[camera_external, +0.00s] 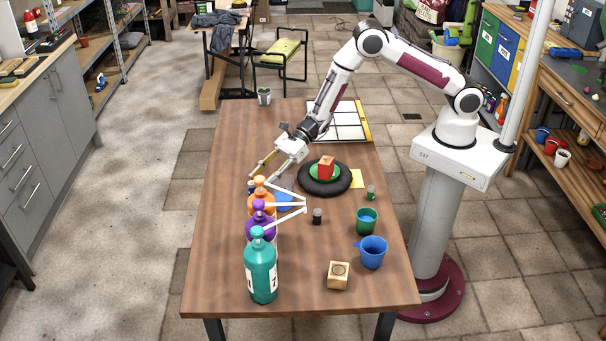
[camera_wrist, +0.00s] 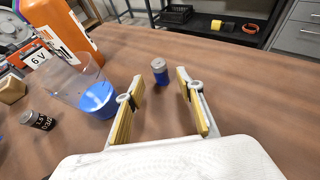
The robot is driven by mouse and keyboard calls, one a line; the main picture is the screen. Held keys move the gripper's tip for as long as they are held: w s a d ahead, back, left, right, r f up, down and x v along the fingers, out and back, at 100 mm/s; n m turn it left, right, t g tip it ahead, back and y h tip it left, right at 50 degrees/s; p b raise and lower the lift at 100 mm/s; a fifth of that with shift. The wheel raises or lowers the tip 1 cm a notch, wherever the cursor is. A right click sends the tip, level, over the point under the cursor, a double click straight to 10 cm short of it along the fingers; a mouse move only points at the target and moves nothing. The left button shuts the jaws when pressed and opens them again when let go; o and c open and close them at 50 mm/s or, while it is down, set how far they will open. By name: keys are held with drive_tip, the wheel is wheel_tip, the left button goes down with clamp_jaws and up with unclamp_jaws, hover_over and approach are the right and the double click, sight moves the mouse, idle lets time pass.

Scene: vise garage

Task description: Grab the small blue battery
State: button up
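The small blue battery (camera_wrist: 159,71) stands upright on the wooden table, its silver-grey top facing up, in the upper middle of the wrist view. My gripper (camera_wrist: 160,77) is open, with its two yellow-padded fingers on either side of the view. The battery is between and slightly beyond the fingertips, nearer the left one, and no contact shows. In the external view my gripper (camera_external: 261,171) is low over the table's left side, behind the orange bottle.
A clear cup with blue contents (camera_wrist: 98,98) is close to the left finger. The orange bottle (camera_wrist: 58,28) stands behind it. A dark battery (camera_wrist: 38,120) and wooden block (camera_wrist: 12,90) are further left. Purple (camera_external: 260,222) and teal (camera_external: 261,270) bottles line the table's left side.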

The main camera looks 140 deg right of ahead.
sight(252, 187)
drive_tip(key=shift+w, duration=0.15)
drive_tip(key=shift+x, duration=2.45)
drive_tip(key=shift+r, duration=0.15)
clamp_jaws()
